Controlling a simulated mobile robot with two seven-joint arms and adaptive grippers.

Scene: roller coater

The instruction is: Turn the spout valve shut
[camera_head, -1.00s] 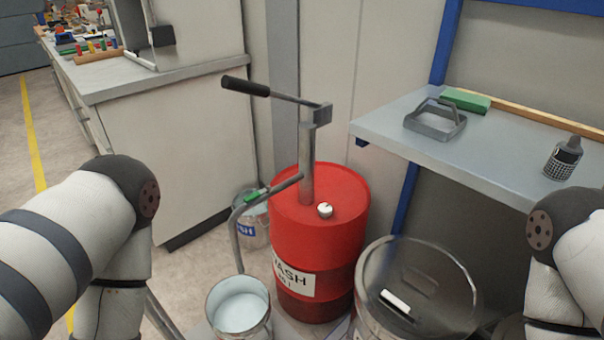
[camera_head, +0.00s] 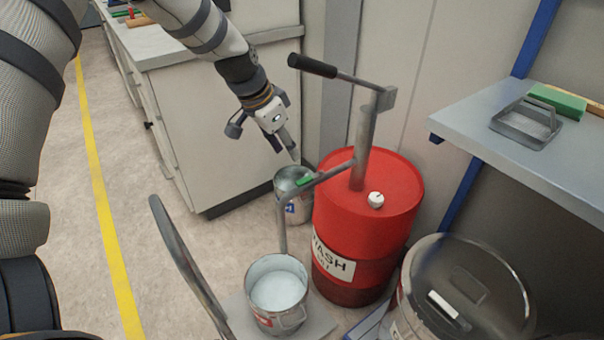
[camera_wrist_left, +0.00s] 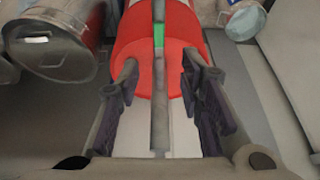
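The spout valve's green handle (camera_head: 306,181) sits on the grey spout pipe (camera_head: 330,172), which comes off the pump post on the red wash drum (camera_head: 385,235). The handle appears to lie along the pipe. My left gripper (camera_head: 290,152) is just behind and above the handle, pointing down at it. In the left wrist view, the fingers of my left gripper (camera_wrist_left: 160,68) are spread apart. The pipe (camera_wrist_left: 159,100) runs between them in the picture, and the green handle (camera_wrist_left: 158,37) shows just beyond the tips. I see no contact. My right gripper is out of view.
Under the spout stands an open pail (camera_head: 277,290) with pale liquid. Another pail (camera_head: 294,182) is behind the drum's left side. The black-gripped pump lever (camera_head: 312,66) reaches over the pipe. A lidded drum (camera_head: 470,290) and a shelf (camera_head: 470,125) stand at right.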

